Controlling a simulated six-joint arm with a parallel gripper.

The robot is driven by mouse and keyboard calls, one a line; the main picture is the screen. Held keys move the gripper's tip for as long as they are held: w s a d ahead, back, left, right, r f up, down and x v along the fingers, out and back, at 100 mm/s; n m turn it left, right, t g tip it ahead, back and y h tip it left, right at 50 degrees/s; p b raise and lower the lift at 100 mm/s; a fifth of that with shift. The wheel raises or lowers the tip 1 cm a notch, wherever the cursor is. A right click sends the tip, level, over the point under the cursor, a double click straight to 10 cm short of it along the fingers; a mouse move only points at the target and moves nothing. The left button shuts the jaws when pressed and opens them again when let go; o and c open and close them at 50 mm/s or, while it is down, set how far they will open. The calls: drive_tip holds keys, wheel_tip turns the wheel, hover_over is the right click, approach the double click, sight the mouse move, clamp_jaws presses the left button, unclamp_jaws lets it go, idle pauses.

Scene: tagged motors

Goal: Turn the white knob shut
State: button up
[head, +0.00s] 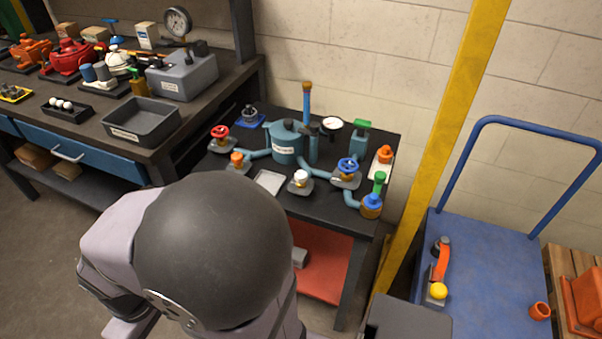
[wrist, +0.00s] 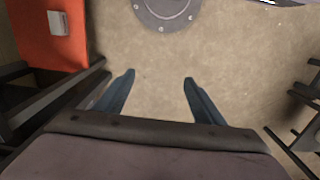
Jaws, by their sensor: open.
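The white knob (head: 300,176) stands on a small plate near the front edge of the dark table, in the head view. It is not seen in the wrist view. My gripper (wrist: 158,80) is open and empty in the wrist view, with its two fingers apart over bare floor. In the head view my arm hides the gripper, so I cannot tell its exact distance from the knob.
A red wheel (head: 220,132), an orange knob (head: 237,158), a blue wheel (head: 347,165) and a teal tank (head: 285,145) with pipes crowd the table. A yellow post (head: 440,140) and blue cart (head: 480,290) stand right. A red lower shelf (wrist: 45,30) lies beside my gripper.

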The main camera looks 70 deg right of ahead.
drive_tip(key=shift+d, duration=0.1)
drive_tip(key=c, duration=0.4)
drive_tip(key=shift+o, duration=0.2)
drive_tip(key=n+g+h+b, duration=0.9)
drive_tip(key=g+h+b, duration=0.3)
approach(301, 178)
drive_tip(key=x, duration=0.2)
drive_tip(key=f+x, duration=0.1)
drive_tip(key=x, duration=0.3)
drive_tip(key=shift+w+d+f, duration=0.15)
drive_tip(key=shift+d+f, duration=0.05)
drive_tip(key=shift+d, duration=0.4)
drive_tip(key=shift+d+r+g+h, duration=0.3)
drive_tip(key=shift+d+g+h, duration=0.05)
drive_tip(key=shift+g+h, duration=0.05)
drive_tip(key=shift+x, duration=3.7)
drive_tip(key=c, duration=1.1)
